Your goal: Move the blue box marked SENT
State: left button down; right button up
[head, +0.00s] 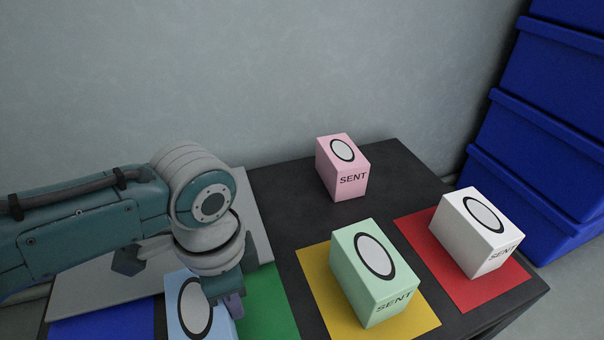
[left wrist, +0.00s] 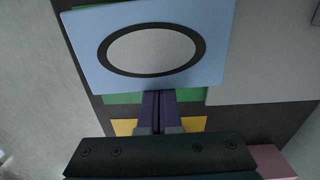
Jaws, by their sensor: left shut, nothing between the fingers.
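The light blue box (head: 183,315) is at the bottom of the head view, partly behind my left gripper and cut off by the frame. Its top bears a dark ring around a grey oval; no SENT lettering shows on it. The blue box (left wrist: 88,58) fills the upper part of the left wrist view, with green mat (left wrist: 122,99) showing along its edges. My left gripper (head: 233,305) is shut and empty, beside the box's right side in the head view. In the left wrist view its fingers (left wrist: 159,98) are together at the box's near edge; I cannot tell whether they touch it.
A pink box (head: 340,165) stands on the dark table (head: 290,195). A green box (head: 345,280) stands on a yellow mat (head: 315,262), a white box (head: 460,225) on a red mat (head: 420,235). A blue mat (head: 100,322) lies left. Blue crates (head: 540,140) are stacked right.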

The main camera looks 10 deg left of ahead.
aim_at(169, 320)
pick_arm(q)
jog(key=s+a+p, duration=0.1)
jog(key=a, duration=0.1)
jog(key=s+a+p, duration=0.2)
jog(key=s+a+r+p, duration=0.1)
jog(key=a, duration=0.1)
jog(key=shift+s+a+p, duration=0.25)
jog(key=shift+s+p, duration=0.05)
jog(key=shift+s, duration=0.1)
jog(key=s+a, duration=0.1)
jog(key=a, duration=0.1)
jog(key=s+a+p, duration=0.1)
jog(key=s+a, duration=0.1)
jog(key=s+a+f+p, duration=0.1)
jog(key=a, duration=0.1)
jog(key=shift+s+a, duration=0.25)
jog(key=shift+s, duration=0.1)
pick_arm(e)
notch_tip(169, 320, up, 8)
jog(key=shift+r, duration=0.15)
pick_arm(q)
jog(key=shift+d, duration=0.1)
